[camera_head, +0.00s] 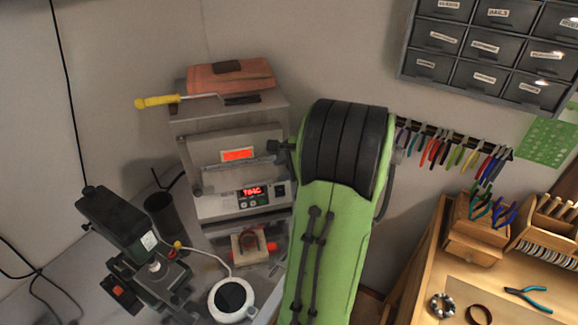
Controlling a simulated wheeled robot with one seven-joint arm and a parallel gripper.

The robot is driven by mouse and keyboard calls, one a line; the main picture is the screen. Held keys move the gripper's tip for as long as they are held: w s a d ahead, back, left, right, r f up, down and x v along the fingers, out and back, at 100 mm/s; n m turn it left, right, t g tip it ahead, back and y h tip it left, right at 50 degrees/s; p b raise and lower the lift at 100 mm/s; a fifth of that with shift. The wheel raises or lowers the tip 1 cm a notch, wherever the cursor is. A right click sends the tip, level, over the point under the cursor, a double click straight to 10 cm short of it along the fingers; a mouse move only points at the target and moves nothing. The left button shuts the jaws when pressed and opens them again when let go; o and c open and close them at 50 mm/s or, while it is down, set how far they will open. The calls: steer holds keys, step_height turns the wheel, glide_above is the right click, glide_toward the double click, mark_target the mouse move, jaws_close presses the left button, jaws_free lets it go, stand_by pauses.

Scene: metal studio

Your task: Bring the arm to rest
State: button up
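My green arm (332,245) rises from the bottom middle of the head view, with a black ribbed joint (345,145) at its top. My gripper does not show; the arm or the frame's edge hides it. The arm stands in front of the wall, between the furnace on the left and the wooden bench on the right. It hides part of the furnace's right side and the wall behind. Whether anything is held cannot be seen.
A dark green machine (118,220) stands further left. A wooden bench (420,275) and wall drawers (480,48) are at right.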

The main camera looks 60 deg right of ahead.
steer(key=v, duration=0.3)
stand_by(0.5)
steer(key=w+a+n+g+b, duration=0.1)
steer(key=w+a+n+b, duration=0.1)
steer(key=a+n, duration=0.5)
steer(key=w+a+n+g+b, duration=0.15)
steer(key=a+n, duration=0.25)
steer(key=a, duration=0.7)
steer(key=s+a+f+n+b, duration=0.4)
steer(key=s+a+n, duration=0.8)
steer(key=a+n, duration=0.1)
steer(key=shift+a+n+y, duration=0.3)
steer(key=shift+a, duration=0.35)
steer(key=shift+s+f, duration=0.1)
steer(key=shift+s, duration=0.05)
